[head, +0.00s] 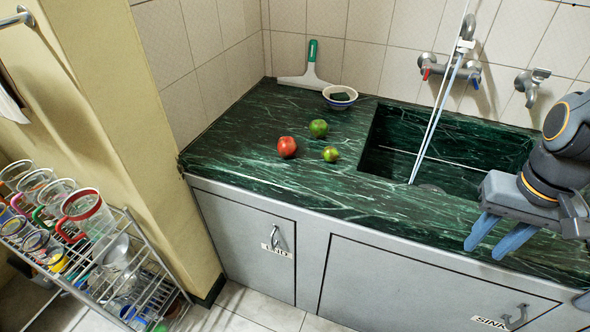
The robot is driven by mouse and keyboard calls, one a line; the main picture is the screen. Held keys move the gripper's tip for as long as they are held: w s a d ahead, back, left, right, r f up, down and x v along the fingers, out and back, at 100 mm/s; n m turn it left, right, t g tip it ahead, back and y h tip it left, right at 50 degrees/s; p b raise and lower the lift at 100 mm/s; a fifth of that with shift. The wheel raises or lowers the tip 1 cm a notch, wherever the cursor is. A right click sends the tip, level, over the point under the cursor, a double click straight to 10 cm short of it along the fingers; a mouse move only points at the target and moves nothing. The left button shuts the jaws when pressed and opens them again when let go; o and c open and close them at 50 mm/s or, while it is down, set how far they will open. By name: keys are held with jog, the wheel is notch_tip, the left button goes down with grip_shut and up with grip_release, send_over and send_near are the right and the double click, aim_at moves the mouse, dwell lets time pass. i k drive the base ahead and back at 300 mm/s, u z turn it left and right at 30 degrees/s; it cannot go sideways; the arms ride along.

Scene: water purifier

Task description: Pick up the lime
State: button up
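A small yellow-green round fruit (331,154), which looks like the lime, lies on the dark green marble counter (240,140), left of the sink. The three are close together but apart. My gripper (485,250) is at the right, in front of the sink, well to the right of the fruits. Its two blue-grey fingers point down and are apart, with nothing seen between them.
The sink basin (445,150) and its faucet (462,62) are right of the fruits. A bowl (340,97) and a green-handled squeegee (311,68) are behind them. A wire rack (150,275) with several cups stands at lower left. The counter's front left is clear.

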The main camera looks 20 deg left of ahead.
aim_at(329, 154)
jog(key=u, duration=0.85)
jog(key=k, duration=1.1)
jog(key=u, duration=1.3)
jog(key=i, duration=1.35)
jog(key=z, duration=0.95)
jog(key=i, duration=0.7)
jog(key=z, duration=0.8)
